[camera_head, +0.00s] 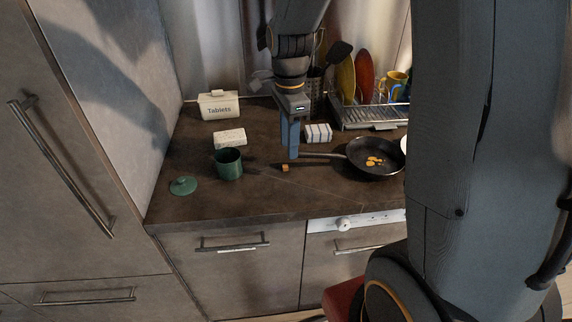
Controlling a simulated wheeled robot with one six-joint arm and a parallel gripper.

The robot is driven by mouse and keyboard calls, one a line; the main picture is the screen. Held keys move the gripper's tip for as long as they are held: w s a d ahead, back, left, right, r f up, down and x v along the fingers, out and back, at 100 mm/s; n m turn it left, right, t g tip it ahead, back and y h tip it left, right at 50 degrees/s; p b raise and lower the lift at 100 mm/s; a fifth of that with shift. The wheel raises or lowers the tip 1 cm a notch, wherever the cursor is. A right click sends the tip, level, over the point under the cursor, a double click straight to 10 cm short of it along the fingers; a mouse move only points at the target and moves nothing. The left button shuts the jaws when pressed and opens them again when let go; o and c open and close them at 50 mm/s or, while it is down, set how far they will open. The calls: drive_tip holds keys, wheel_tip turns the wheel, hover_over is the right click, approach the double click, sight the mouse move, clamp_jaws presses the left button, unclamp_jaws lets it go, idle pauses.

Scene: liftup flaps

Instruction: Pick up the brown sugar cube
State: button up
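A small brown sugar cube (285,168) sits on the dark countertop (250,198), right of the green mug and just left of the pan's handle. My gripper (290,152) points down with its blue-grey fingers just above and behind the cube in the picture. The cube shows in full below the fingertips and is not in the grip. The fingers overlap from this angle, so the gap between them is unclear.
A green mug (228,165), its lid (183,186), a white block (229,137), and a Tablets box (218,106) stand left. A striped block (318,134), a pan (376,169) with yellow pieces, and a dish rack (366,118) stand right. The counter's front is clear.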

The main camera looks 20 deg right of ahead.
sight(287, 165)
drive_tip(key=shift+w+r+m, duration=0.15)
drive_tip(key=shift+w+m, duration=0.5)
drive_tip(key=shift+m, duration=0.25)
drive_tip(key=shift+f+p, duration=1.35)
drive_tip(key=shift+f, duration=2.55)
clamp_jaws()
